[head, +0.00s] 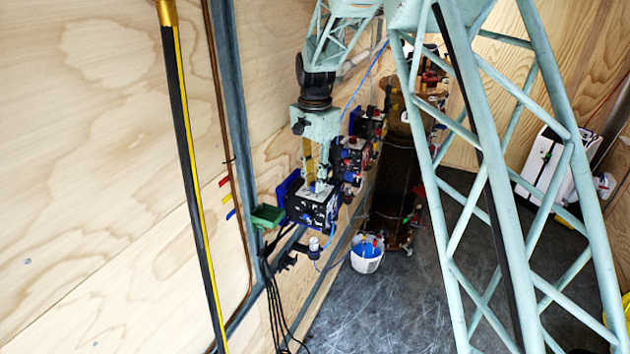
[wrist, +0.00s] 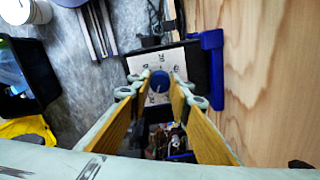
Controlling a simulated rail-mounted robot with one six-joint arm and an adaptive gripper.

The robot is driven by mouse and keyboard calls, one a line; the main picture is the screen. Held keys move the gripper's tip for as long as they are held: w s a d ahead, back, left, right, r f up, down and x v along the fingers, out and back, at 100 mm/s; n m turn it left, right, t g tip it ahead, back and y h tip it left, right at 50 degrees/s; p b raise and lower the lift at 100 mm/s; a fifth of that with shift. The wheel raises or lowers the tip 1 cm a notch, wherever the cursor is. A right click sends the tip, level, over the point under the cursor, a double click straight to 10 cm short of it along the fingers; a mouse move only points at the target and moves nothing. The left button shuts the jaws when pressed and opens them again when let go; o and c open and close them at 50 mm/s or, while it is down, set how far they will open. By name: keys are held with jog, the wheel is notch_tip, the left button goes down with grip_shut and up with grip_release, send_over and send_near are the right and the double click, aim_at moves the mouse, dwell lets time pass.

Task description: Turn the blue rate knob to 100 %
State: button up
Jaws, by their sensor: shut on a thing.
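The blue rate knob (wrist: 160,82) stands on a pale dial plate (wrist: 143,63) with dark marks in the wrist view. The marks are too small to read, so the knob's setting cannot be told. My gripper (wrist: 161,92) has one yellow-padded finger on each side of the knob and is shut on it. In the head view my gripper (head: 318,184) reaches down to the top of a black box (head: 312,207) in a blue bracket on the wall. The knob is hard to make out there, between the fingers.
More boxes with red and blue knobs (head: 352,155) line the wall behind. A green box (head: 267,216) is beside the black one, with cables hanging below. A white bucket (head: 366,264) stands on the grey floor. A black and yellow pole (head: 190,170) stands at the left.

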jog(key=shift+m, duration=0.6)
jog(key=o, duration=0.8)
jog(key=shift+o, duration=0.2)
jog(key=shift+r, duration=0.1)
notch_tip(320, 180, up, 12)
dwell(0.4)
dwell(0.4)
